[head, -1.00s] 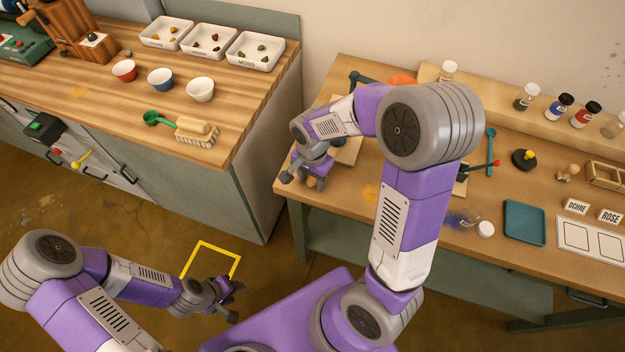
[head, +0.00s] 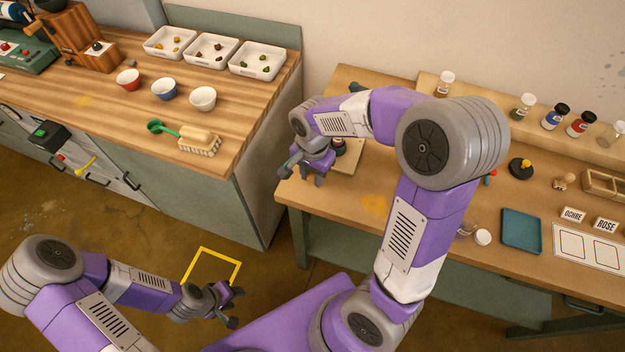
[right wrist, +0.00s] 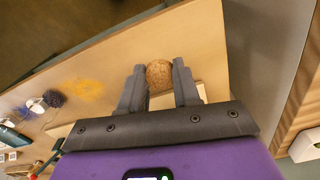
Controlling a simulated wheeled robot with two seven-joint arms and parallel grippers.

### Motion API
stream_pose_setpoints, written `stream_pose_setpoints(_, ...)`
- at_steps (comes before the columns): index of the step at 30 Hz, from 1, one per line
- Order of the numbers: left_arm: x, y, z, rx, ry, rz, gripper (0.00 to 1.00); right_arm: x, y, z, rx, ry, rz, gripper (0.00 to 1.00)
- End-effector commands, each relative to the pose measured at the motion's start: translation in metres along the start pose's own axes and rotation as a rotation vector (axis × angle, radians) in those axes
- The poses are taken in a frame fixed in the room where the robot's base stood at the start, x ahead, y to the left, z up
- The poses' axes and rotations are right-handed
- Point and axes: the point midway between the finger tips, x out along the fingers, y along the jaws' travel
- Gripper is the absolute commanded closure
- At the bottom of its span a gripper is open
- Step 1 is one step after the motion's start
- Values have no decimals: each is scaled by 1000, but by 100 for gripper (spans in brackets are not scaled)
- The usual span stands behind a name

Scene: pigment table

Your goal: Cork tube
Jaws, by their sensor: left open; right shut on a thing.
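My right gripper (head: 316,177) is over the left end of the wooden work table. In the right wrist view it (right wrist: 159,88) is shut on a round, speckled brown cork (right wrist: 159,74), with one finger on each side. The cork's lower part is hidden between the fingers. My left gripper (head: 236,307) is open and empty, low over the floor beside a yellow floor marking. I cannot make out the tube for certain; my right arm covers part of the table.
A pale board (head: 347,158) lies by my right gripper. A blue tray (head: 521,230), white cap (head: 482,237) and black-based stamp (head: 520,168) stand further right. Capped jars (head: 556,116) line the back shelf. The left counter (head: 110,103) holds bowls, trays and a brush (head: 200,141).

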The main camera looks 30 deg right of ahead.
Motion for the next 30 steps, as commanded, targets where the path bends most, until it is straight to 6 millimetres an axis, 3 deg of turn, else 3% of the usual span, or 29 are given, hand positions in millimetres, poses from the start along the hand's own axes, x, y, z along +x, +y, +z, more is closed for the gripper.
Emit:
stream_pose_setpoints(3, -8, 3, 0, 0, 0, 0, 57, -24, -1, 0, -1, 1, -3, 96)
stream_pose_setpoints(9, -10, 4, 0, 0, 0, 0, 57, -39, 0, 0, -1, 1, -1, 96)
stream_pose_setpoints(23, -10, 4, 0, 0, 0, 0, 57, -37, -3, 0, -36, 1, 1, 96)
stream_pose_setpoints(30, -10, 4, 0, 0, 0, 0, 57, -16, -36, 3, -424, 5, 8, 96)
